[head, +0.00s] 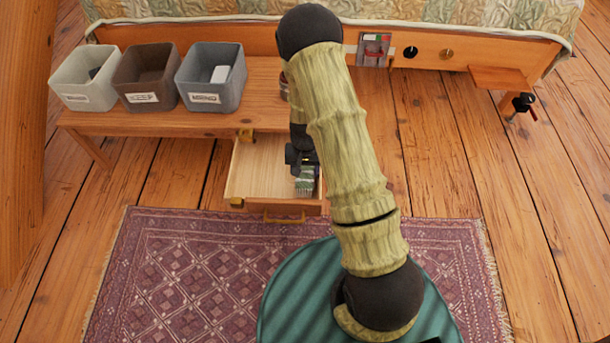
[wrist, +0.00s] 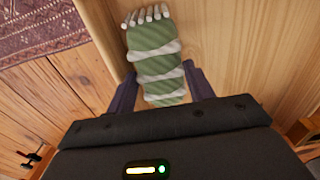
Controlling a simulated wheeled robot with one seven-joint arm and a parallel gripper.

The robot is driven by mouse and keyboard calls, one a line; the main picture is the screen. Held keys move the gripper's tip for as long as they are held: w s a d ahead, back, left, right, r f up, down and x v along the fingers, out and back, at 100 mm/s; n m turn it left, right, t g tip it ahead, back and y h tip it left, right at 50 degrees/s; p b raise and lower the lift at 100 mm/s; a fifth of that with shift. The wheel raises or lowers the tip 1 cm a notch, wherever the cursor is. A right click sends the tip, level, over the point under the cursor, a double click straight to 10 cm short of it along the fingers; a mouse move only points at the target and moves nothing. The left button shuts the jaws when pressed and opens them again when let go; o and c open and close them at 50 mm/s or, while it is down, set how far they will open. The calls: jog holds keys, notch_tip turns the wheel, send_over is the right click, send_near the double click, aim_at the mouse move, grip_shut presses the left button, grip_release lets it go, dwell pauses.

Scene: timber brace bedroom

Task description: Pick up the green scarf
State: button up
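The green scarf (wrist: 155,65), with white stripes and a pale fringe, lies in the open wooden drawer (head: 262,170). In the head view the scarf (head: 305,184) shows at the drawer's right side, partly hidden by my arm. My gripper (head: 302,158) is over the drawer, pointing down at the scarf. In the wrist view my gripper (wrist: 159,70) has its two dark fingers apart, one on each side of the scarf. A small gap shows beside the left finger.
The drawer's front with a brass handle (head: 284,218) faces the patterned rug (head: 180,270). A low wooden bench (head: 150,119) above the drawer bears a white bin (head: 84,82), a brown bin (head: 146,80) and a grey bin (head: 211,82). A bed stands behind. The floor at right is mostly clear.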

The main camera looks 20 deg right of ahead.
aim_at(305, 172)
jog(key=shift+c, duration=0.8)
jog(key=shift+r, duration=0.1)
notch_tip(305, 172, up, 10)
jog(key=p, duration=0.5)
jog(key=shift+p, duration=0.4)
